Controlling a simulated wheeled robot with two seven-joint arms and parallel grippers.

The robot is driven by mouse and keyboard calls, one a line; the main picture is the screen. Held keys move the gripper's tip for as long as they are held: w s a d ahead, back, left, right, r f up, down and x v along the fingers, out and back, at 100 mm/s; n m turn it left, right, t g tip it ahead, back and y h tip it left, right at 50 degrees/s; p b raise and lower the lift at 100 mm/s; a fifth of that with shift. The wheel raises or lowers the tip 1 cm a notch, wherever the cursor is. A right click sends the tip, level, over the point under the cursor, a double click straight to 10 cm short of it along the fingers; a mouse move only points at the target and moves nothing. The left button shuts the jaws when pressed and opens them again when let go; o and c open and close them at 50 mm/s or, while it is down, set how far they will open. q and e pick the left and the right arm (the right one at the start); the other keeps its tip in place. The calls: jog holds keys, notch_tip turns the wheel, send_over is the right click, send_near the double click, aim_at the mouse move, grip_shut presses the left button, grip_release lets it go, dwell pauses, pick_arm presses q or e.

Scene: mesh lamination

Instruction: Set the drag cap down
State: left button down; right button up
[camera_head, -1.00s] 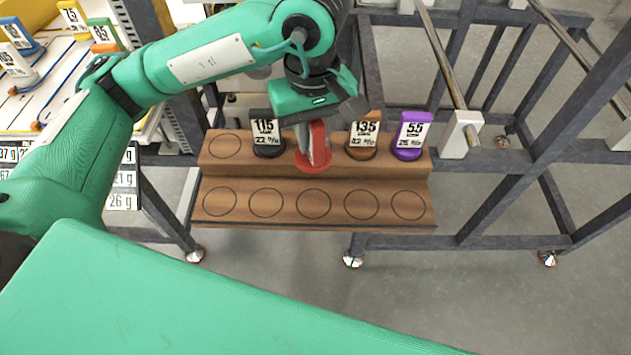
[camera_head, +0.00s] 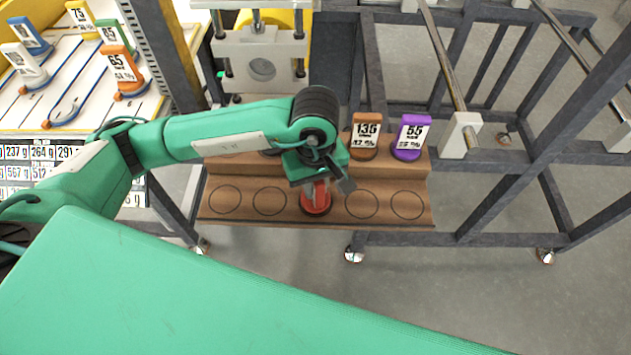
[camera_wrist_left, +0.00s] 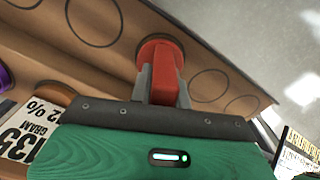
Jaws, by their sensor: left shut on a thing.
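The red drag cap (camera_head: 316,200) is at the middle circle of the front, lower step of the wooden rack (camera_head: 290,219). My left gripper (camera_head: 318,184) is above it and shut on its upright part. In the left wrist view the red cap (camera_wrist_left: 163,66) stands between the two grey fingers (camera_wrist_left: 163,86), its round base at or very near the wood. I cannot tell whether the base fully touches the step. The right gripper is not in view.
The brown 135 cap (camera_head: 365,137) and purple 55 cap (camera_head: 410,138) stand on the rear step. Empty marked circles (camera_head: 361,205) lie either side of the red cap. A bench with several caps (camera_head: 122,68) is at left. A dark metal frame (camera_head: 480,150) stands behind and right.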

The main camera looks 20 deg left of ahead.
pick_arm(q)
jog(key=shift+f, duration=0.2)
jog(key=shift+f+b, duration=0.1)
jog(key=shift+b, duration=0.2)
jog(key=c, duration=1.3)
grip_release()
jog(key=shift+r+p, duration=0.3)
jog(key=shift+p, duration=0.05)
jog(key=shift+r+b, duration=0.3)
jog(key=shift+r, duration=0.1)
notch_tip(320, 180, up, 11)
jog(key=shift+b, duration=0.95)
